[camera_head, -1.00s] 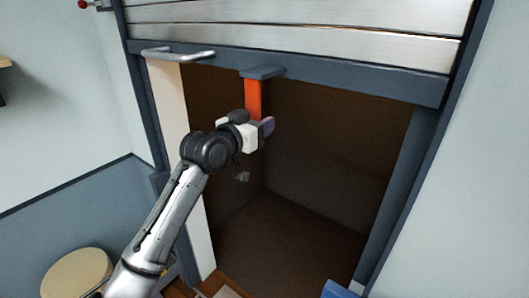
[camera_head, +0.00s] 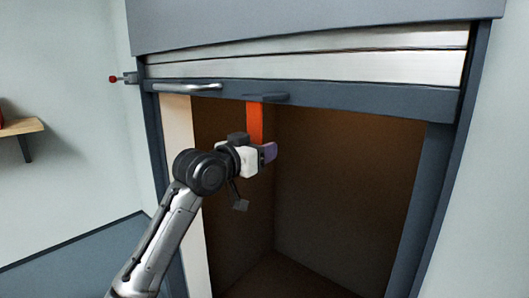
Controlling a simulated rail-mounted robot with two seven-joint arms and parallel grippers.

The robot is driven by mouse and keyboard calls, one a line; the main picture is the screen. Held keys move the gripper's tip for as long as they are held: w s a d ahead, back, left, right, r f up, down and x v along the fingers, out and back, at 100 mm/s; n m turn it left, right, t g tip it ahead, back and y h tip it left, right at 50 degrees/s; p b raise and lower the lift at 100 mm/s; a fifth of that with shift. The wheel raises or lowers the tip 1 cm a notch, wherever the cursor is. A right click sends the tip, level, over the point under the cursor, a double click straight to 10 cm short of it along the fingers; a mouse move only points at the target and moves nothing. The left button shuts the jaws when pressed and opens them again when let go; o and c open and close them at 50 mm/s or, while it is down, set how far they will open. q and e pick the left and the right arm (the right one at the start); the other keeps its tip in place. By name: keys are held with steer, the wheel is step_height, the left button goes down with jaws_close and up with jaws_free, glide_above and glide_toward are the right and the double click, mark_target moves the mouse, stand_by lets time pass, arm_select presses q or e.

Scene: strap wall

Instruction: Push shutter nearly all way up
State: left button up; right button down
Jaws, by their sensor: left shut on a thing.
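The shutter (camera_head: 330,98) is rolled high up, with its dark blue-grey bottom bar and a few silver slats (camera_head: 300,64) showing below the housing. An orange strap (camera_head: 255,122) hangs from a bracket on the bar's middle. A silver bar handle (camera_head: 187,87) sits on the left of the bar. My left gripper (camera_head: 268,153) is shut on the orange strap's lower end, just below the bar. The strap's end is hidden by the gripper. My right gripper is not in view.
The dark opening (camera_head: 340,190) below the bar is clear. Frame posts stand on both sides. A red-tipped latch (camera_head: 120,79) sticks out at the upper left of the frame. A wooden shelf (camera_head: 22,127) is on the left wall.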

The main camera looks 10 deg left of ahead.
arm_select(q)
steer(key=shift+r, duration=0.1)
steer(key=o, duration=1)
steer(key=shift+d, duration=0.1)
steer(key=shift+o, duration=1.4)
steer(key=b+v, duration=0.6)
steer(key=v, duration=0.8)
steer(key=shift+b, duration=0.35)
